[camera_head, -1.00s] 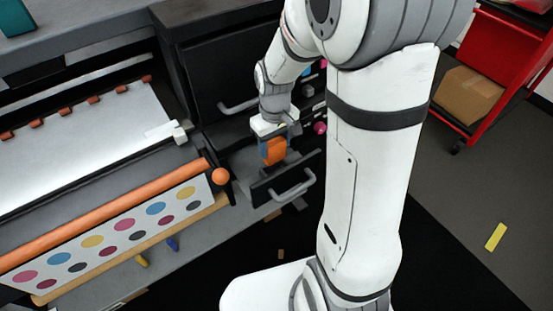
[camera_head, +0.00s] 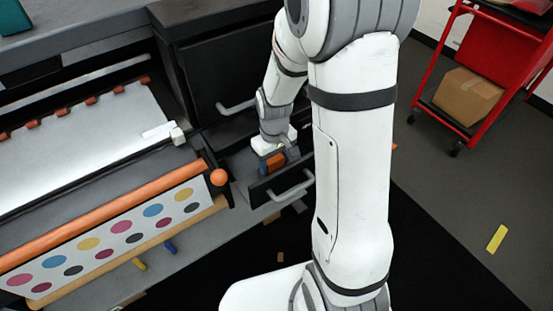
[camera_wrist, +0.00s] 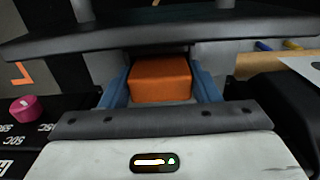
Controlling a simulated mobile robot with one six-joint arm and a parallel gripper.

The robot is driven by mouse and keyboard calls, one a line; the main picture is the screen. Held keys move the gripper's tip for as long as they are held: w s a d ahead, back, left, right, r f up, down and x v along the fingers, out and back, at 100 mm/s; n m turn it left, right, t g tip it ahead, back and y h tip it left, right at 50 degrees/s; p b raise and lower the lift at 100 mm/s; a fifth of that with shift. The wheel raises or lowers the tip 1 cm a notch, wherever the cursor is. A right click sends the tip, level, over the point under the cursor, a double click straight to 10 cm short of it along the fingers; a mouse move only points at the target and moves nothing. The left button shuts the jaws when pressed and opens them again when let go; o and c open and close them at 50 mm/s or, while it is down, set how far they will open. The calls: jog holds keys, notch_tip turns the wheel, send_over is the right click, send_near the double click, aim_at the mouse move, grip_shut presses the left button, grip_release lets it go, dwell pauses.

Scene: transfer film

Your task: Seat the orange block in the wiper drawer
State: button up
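The orange block (camera_wrist: 160,79) sits between the two blue fingers of my gripper (camera_wrist: 160,95) in the wrist view, with a finger against each side. In the head view the orange block (camera_head: 273,162) is low inside the open wiper drawer (camera_head: 262,196), behind its front panel and handle. My gripper (camera_head: 272,164) reaches down into the drawer from above. Whether the block's underside touches the drawer floor is hidden.
The drawer's dark front wall (camera_wrist: 160,32) crosses the wrist view just beyond the block. An orange roller with a round end knob (camera_head: 218,177) lies left of the drawer. A pink knob (camera_wrist: 25,107) is at the left in the wrist view. A red cart (camera_head: 490,75) stands right.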

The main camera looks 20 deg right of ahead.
aim_at(274, 159)
jog(key=o, duration=0.4)
notch_tip(274, 159, up, 12)
jog(key=p, duration=0.2)
jog(key=s+r+m+t, duration=0.2)
jog(key=s+r, duration=0.5)
jog(key=s, duration=0.6)
jog(key=shift+s+d+m, duration=0.25)
jog(key=shift+s+m, duration=0.05)
jog(key=shift+m, duration=0.5)
jog(key=shift+t, duration=0.3)
jog(key=p+v, duration=0.5)
jog(key=shift+w+r, duration=0.3)
jog(key=shift+w, duration=0.05)
